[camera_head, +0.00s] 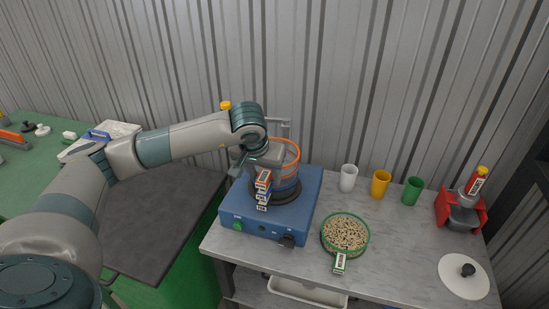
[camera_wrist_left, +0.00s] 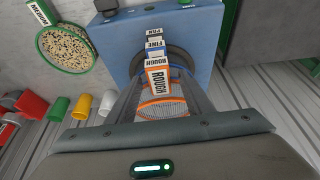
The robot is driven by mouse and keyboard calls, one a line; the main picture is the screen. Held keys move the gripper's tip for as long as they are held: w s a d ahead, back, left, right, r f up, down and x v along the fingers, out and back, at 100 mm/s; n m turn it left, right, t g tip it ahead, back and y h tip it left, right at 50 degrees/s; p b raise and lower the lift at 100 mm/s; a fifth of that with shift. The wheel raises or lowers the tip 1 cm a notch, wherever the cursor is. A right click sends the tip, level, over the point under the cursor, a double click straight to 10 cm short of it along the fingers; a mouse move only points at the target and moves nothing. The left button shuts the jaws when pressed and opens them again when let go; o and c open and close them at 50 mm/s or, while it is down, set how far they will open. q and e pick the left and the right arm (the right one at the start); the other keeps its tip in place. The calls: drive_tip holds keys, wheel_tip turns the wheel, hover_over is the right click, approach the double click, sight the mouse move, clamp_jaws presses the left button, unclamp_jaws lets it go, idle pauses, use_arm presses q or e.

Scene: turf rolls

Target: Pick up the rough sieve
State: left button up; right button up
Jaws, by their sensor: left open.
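The rough sieve (camera_head: 291,150) has an orange rim and sits on top of a stack on the blue shaker (camera_head: 310,195). In the wrist view its orange-edged label reads ROUGH (camera_wrist_left: 158,82), and its mesh (camera_wrist_left: 172,106) shows behind. My left gripper (camera_head: 262,165) is open at the stack, and it partly hides the sieve in the head view. In the wrist view the fingers (camera_wrist_left: 160,88) stand apart on either side of the ROUGH label. I cannot tell whether they touch the sieve. My right gripper is not in view.
Below are blue-edged, FINE (camera_wrist_left: 155,44) and PAN (camera_wrist_left: 154,31) labels. A green sieve with grain (camera_head: 345,232) stands on the grey bench. White (camera_head: 348,178), yellow (camera_head: 380,184) and green (camera_head: 412,190) cups, a red holder (camera_head: 445,212) and a white lid (camera_head: 462,284) are to the right.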

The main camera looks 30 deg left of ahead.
use_arm(q)
clamp_jaws()
drive_tip(key=shift+r, duration=0.15)
drive_tip(key=shift+w+r+b, duration=0.1)
drive_tip(key=shift+r+b, duration=0.55)
drive_tip(key=shift+r, duration=0.05)
wheel_tip(320, 180, up, 2)
drive_tip(key=shift+b, duration=0.7)
drive_tip(key=w+d+r+b, duration=0.4)
drive_tip(key=d+r, duration=0.3)
drive_tip(key=d, duration=0.3)
drive_tip(key=shift+w+d+r+b, duration=0.2)
drive_tip(key=shift+w+b, duration=0.15)
drive_tip(key=shift+w, duration=0.4)
